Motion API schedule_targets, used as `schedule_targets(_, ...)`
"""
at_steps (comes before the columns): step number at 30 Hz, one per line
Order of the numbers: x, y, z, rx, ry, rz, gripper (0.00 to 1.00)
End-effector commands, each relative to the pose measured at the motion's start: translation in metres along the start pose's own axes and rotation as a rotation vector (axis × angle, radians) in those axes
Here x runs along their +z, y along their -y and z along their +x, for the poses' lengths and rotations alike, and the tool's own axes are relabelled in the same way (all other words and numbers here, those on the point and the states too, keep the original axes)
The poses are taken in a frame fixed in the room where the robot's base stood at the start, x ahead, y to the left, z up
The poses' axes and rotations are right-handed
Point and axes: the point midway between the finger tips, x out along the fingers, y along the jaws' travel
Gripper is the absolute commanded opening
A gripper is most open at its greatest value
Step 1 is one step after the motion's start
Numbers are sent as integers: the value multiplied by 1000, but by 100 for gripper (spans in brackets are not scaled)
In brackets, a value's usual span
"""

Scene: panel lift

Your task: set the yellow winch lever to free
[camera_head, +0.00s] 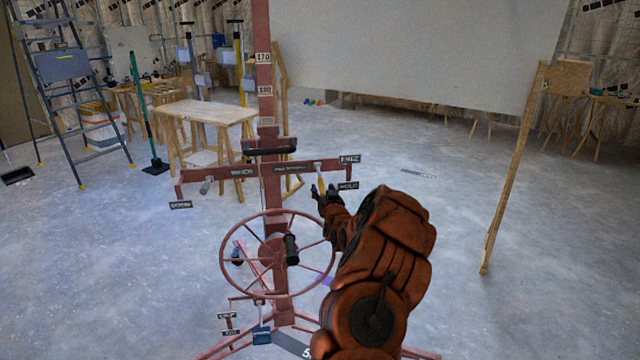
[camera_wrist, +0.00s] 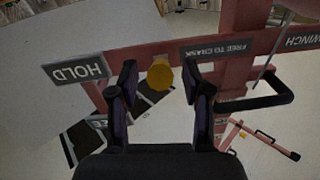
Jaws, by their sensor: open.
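The yellow winch lever (camera_head: 320,184) is on the right end of the red crossbar of the panel lift, beside the FREE label (camera_head: 350,159) and the HOLD label (camera_head: 348,186). In the wrist view its round yellow end (camera_wrist: 160,77) faces me, and the HOLD label (camera_wrist: 76,70) is to its left. My gripper (camera_head: 326,198) is at the lever in the head view. In the wrist view the open fingers (camera_wrist: 160,90) stand on either side of the yellow end, with a gap on each side. I cannot tell the lever's exact setting.
The lift's red mast (camera_head: 264,90) and large handwheel (camera_head: 224,262) stand left of my arm. A grey panel (camera_head: 400,50) and a leaning wooden plank (camera_head: 512,180) are behind. A wooden table (camera_head: 208,111) stands at the left.

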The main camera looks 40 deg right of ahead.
Motion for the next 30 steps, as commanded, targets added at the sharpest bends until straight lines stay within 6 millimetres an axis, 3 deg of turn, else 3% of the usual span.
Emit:
schedule_targets(12,-1,0,35,0,0,-3,49)
schedule_targets(26,0,0,40,-1,0,0,49)
schedule_targets(30,0,0,40,0,0,-1,35)
